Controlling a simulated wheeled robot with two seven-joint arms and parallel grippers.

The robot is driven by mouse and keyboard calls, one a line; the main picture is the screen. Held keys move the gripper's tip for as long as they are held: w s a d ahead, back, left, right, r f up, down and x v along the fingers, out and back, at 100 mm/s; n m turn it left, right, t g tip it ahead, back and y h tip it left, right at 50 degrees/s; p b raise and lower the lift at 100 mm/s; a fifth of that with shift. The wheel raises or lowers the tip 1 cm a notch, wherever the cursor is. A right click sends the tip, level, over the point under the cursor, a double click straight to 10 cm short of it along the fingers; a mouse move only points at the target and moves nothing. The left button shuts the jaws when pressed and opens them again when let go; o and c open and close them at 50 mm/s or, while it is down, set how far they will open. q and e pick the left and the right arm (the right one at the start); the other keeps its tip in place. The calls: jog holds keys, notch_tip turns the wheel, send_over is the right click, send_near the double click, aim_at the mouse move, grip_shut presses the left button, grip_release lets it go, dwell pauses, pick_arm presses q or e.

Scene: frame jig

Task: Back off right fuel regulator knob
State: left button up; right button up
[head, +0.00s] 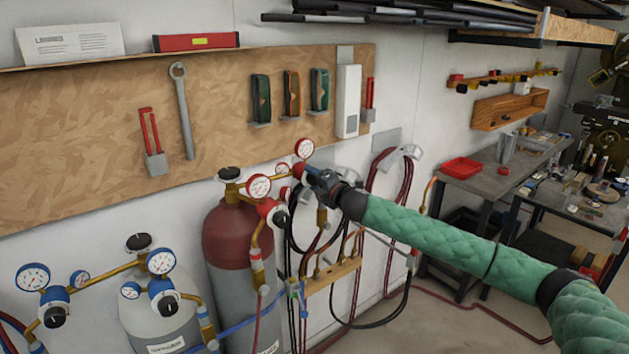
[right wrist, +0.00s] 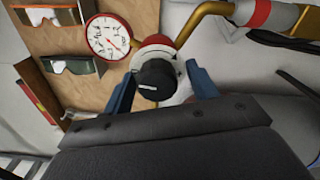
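The right fuel regulator's black knob (right wrist: 155,79), with a white pointer mark, faces my right wrist camera in front of a red and white regulator body (right wrist: 153,44). A round white gauge (right wrist: 108,37) sits beside it. My right gripper (right wrist: 162,90) is open, with one blue finger on each side of the knob and small gaps showing. In the head view my right gripper (head: 316,177) is at this regulator, under its red-rimmed gauge (head: 304,147), and hides the knob. The other fuel regulator (head: 270,209) is to the left, by the maroon cylinder (head: 236,235). My left gripper is out of view.
Blue-gauged regulators (head: 162,289) stand on a grey cylinder (head: 160,325) at lower left. Dark red hoses (head: 390,185) hang on the wall behind my right arm. A tool board (head: 110,130) is above. Benches (head: 480,180) stand at the right.

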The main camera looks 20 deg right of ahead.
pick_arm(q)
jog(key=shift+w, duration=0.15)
pick_arm(e)
jog(key=shift+d, duration=0.1)
jog(key=shift+s+d, duration=0.15)
jog(key=shift+s, duration=0.15)
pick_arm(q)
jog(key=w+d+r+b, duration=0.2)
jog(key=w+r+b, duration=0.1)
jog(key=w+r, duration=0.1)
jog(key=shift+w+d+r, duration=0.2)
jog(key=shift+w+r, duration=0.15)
pick_arm(e)
jog(key=v, duration=0.7)
jog(key=shift+r, duration=0.1)
